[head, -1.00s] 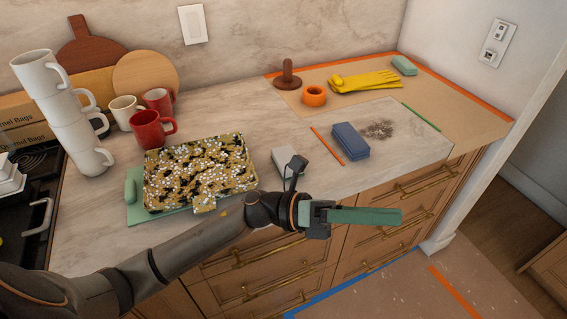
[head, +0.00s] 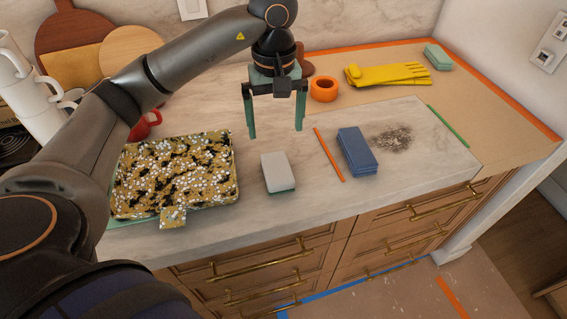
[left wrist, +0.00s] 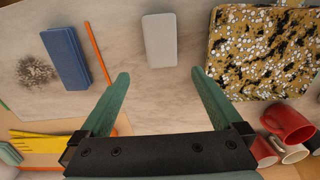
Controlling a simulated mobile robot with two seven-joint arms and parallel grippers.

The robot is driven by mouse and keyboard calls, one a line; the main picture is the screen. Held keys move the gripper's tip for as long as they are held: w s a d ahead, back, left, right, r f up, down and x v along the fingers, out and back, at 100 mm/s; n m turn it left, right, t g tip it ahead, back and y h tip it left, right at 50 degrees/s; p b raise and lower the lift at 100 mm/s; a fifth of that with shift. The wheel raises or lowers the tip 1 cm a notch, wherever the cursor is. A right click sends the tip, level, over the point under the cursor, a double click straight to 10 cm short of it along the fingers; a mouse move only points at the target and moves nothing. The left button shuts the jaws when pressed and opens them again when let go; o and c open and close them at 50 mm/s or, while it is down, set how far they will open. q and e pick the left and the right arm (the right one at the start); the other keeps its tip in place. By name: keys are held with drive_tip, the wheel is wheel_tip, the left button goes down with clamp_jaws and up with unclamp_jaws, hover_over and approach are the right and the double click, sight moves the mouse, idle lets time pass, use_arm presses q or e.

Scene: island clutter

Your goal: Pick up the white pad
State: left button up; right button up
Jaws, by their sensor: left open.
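The white pad (head: 278,171) is a small light-grey block with a dark green underside. It lies on the marble counter between the speckled tray and an orange pencil-like stick. My left gripper (head: 275,135) is open and empty, with green fingers pointing down above the counter, behind the pad in the head view. In the left wrist view the pad (left wrist: 159,40) lies ahead of and between the spread fingertips (left wrist: 158,74), not touched by them. My right gripper is not in view.
A speckled tray (head: 180,175) stands left of the pad. The orange stick (head: 329,155) and a blue block (head: 357,150) lie to the right, beside a dark crumb patch (head: 392,138). Mugs (head: 40,105), an orange tape roll (head: 323,89) and yellow gloves (head: 390,75) are farther off.

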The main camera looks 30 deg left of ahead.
use_arm(q)
hover_over(275, 161)
wheel_tip(275, 161, down, 5)
drive_tip(key=shift+r, duration=0.2)
drive_tip(key=shift+d+f, duration=0.1)
drive_tip(key=shift+f, duration=0.5)
wheel_tip(275, 161, down, 4)
drive_tip(key=shift+s+f+p, duration=0.1)
drive_tip(key=shift+p, duration=0.7)
drive_tip(key=shift+f, duration=0.55)
drive_tip(key=c, duration=1.3)
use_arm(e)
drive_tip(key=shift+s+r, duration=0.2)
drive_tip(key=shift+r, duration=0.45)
